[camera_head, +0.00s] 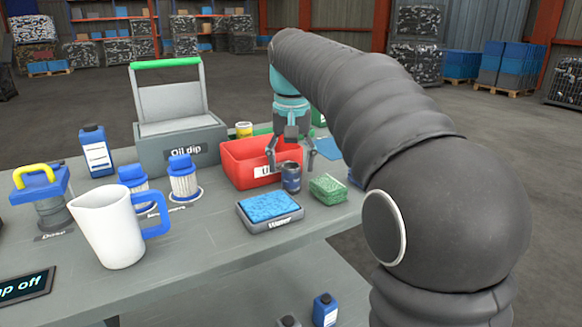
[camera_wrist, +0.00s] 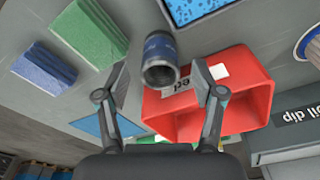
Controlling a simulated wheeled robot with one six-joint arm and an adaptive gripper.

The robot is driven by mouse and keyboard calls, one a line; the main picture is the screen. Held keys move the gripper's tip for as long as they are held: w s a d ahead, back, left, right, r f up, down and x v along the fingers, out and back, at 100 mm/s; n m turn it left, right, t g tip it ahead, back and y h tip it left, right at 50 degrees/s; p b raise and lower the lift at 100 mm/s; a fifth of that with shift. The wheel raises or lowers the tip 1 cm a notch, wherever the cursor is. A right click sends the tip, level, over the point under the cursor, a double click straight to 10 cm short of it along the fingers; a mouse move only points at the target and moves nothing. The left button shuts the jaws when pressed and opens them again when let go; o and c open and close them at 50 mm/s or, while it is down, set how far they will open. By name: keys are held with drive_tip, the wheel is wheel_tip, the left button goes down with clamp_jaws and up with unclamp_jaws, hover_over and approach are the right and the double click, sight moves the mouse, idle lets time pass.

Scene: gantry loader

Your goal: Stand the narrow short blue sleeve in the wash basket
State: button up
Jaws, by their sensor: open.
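A short blue sleeve (camera_head: 291,178) with a grey open end stands on the bench, just in front of the red bin. It also shows in the wrist view (camera_wrist: 160,50), between my fingertips with a gap on each side. My gripper (camera_head: 291,160) points down over the sleeve, open and empty; it also shows in the wrist view (camera_wrist: 161,80). No thing is labelled as the wash basket. A grey box (camera_head: 178,155) marked "Oil dip" has an upright panel and a green handle (camera_head: 166,63); I cannot tell if this is the basket.
The red bin (camera_head: 236,172) is close behind the sleeve. A blue sponge tray (camera_head: 270,212), a green block (camera_head: 327,188) and a blue block (camera_wrist: 45,68) lie near it. A white jug (camera_head: 108,228), two blue-topped filters (camera_head: 184,180) and a blue bottle (camera_head: 96,150) stand left.

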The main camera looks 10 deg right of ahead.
sight(291, 170)
wheel_tip(291, 170, up, 10)
drive_tip(key=s+p, duration=0.1)
drive_tip(key=p, duration=0.1)
drive_tip(key=shift+s+a, duration=0.1)
drive_tip(key=shift+s, duration=0.1)
drive_tip(key=s+d+f+t, duration=0.2)
drive_tip(key=s+f, duration=0.4)
drive_tip(key=s, duration=0.6)
drive_tip(key=shift+f+n, duration=0.15)
drive_tip(key=shift+n, duration=0.25)
drive_tip(key=s+f, duration=0.4)
drive_tip(key=f, duration=0.1)
drive_tip(key=s+d+f+t, duration=0.1)
drive_tip(key=s+f, duration=0.4)
drive_tip(key=s+f+n+t, duration=0.1)
drive_tip(key=s+f, duration=0.3)
drive_tip(key=f, duration=0.1)
drive_tip(key=shift+s+d+f, duration=0.2)
drive_tip(key=shift+f, duration=0.15)
drive_tip(key=shift+c, duration=0.5)
drive_tip(key=shift+s+f, duration=0.15)
drive_tip(key=shift+f, duration=0.1)
drive_tip(key=shift+c, duration=0.6)
drive_tip(key=shift+f, duration=0.1)
drive_tip(key=shift+c, duration=1.4)
drive_tip(key=shift+a, duration=0.1)
